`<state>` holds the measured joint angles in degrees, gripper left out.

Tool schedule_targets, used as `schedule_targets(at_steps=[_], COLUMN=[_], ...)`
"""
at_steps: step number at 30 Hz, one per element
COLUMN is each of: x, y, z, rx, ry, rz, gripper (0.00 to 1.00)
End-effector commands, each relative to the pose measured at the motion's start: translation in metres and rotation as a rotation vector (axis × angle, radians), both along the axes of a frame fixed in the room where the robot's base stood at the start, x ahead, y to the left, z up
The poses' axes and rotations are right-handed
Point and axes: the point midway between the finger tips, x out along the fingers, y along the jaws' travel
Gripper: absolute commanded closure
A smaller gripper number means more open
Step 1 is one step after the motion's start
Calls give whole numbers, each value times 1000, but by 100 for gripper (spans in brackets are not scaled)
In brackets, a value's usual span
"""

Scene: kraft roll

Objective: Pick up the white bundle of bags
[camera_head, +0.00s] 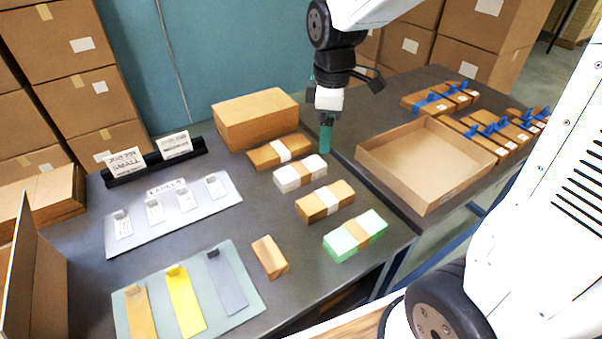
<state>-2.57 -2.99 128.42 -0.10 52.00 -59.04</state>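The white bundle of bags (290,180) lies flat on the dark table, with a tan band around its middle. It sits in a slanting row between a brown bundle with a white band (279,151) behind it and another brown bundle with a white band (339,197) in front. A mint green bundle (343,243) with a tan band is nearest. My gripper (325,138) points down above and behind the white bundle, to its right, apart from it. One teal finger shows clearly; whether the fingers are apart cannot be told. No bundle shows in its grip.
An open cardboard tray (400,186) stands right of the row. A closed brown box (256,119) is behind it. Blue-banded bundles (428,102) lie at far right. A wooden block (270,256), label plate (172,212) and strip mat (250,296) are left.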

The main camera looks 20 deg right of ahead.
Motion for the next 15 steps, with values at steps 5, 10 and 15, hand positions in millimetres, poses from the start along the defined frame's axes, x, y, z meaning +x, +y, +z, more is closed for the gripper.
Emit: schedule_targets(at_steps=[5,10,15], x=[52,88,107], y=[5,10,14], z=[-52,-99,-129], rx=[-9,-13,-15], ry=[27,38,42], rz=[276,503,643], gripper=[20,20,20])
